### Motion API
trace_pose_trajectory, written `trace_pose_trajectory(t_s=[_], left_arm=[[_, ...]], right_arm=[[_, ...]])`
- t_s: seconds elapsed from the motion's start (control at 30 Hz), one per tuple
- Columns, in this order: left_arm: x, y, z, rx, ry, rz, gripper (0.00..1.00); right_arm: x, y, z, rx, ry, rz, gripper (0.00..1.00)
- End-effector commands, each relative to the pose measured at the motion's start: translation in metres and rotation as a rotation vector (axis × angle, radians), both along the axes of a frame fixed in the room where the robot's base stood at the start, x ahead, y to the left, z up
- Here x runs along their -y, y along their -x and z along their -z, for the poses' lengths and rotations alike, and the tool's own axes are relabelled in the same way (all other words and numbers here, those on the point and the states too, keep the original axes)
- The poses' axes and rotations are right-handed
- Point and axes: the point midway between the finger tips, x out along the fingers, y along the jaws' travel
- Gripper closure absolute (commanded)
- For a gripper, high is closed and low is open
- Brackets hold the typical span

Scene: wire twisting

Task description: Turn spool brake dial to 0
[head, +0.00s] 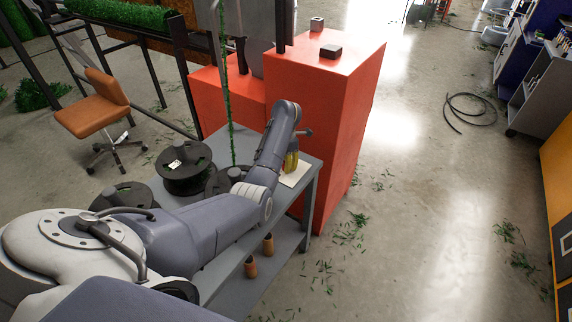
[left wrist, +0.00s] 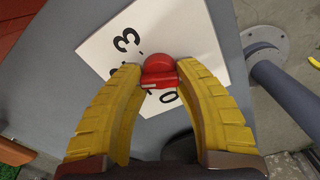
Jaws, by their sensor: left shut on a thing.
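The brake dial is a red knob (left wrist: 158,66) over a white plate (left wrist: 105,48) with black numerals; a 3 and a 0 can be made out, and others are partly covered. My left gripper (left wrist: 159,76) has its two yellow fingers closed on either side of the red knob. In the head view my left gripper (head: 291,163) points down at the white plate (head: 299,176) on the grey table's right end. The knob itself is hidden there by the fingers. My right gripper is not in view.
Black spools (head: 185,168) stand on the grey table (head: 196,281), with a green strand rising beside them. Tall orange-red machine housings (head: 327,95) stand right behind the table. An orange chair (head: 92,103) is at the left. Open floor lies to the right.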

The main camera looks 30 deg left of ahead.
Motion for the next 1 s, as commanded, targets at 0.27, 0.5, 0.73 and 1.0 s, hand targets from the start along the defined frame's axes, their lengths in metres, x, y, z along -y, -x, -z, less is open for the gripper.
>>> trace_pose_trajectory(t_s=[0.27, 0.5, 0.73, 1.0], left_arm=[[-0.0004, 0.0013, 0.0013, -0.003, 0.0, -0.001, 1.0], [-0.0004, 0.0021, 0.0022, -0.005, 0.001, -0.031, 1.0], [0.0008, 0.003, 0.0032, -0.008, 0.002, -0.157, 1.0], [0.0025, 0.0039, 0.0043, -0.01, 0.003, -0.405, 1.0]], right_arm=[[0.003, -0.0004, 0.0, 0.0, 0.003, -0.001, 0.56], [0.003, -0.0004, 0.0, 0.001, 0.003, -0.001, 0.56], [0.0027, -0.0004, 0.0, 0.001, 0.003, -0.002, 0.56], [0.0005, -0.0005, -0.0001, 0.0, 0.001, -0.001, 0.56]])
